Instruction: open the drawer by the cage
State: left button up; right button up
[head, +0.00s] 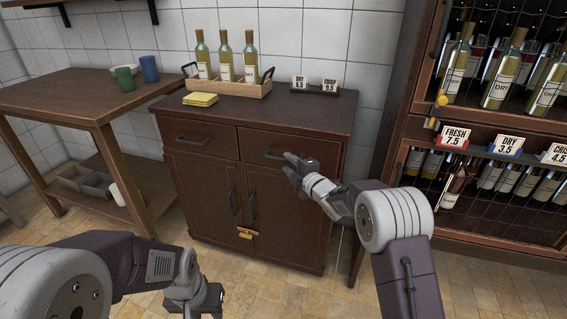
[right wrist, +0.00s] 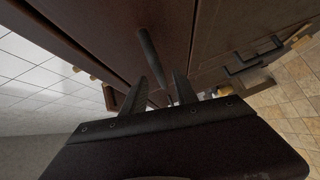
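The dark brown cabinet (head: 299,213) has two drawers at the top. The right drawer (head: 312,150), on the side of the wire-fronted bottle cage (head: 484,104), looks flush with the cabinet front. Its dark bar handle (head: 268,155) also shows in the right wrist view (right wrist: 148,46). My right gripper (head: 287,164) is at this drawer front, by the right part of the handle. Its two fingers stand apart in the wrist view (right wrist: 168,80), with the handle's near end appearing between or just beyond them; contact is unclear. My left gripper (head: 210,300) hangs low at the front left, its fingers unclear.
On the cabinet top stand a wooden tray (head: 232,91) with three bottles, yellow cloths (head: 200,99) and a price-sign holder (head: 315,88). The left drawer (head: 197,131) is shut. A side table (head: 75,95) with two cups stands left. Tiled floor is clear in front.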

aim_at(286, 161)
jog(key=x, duration=0.4)
grip_shut()
dwell(1.4)
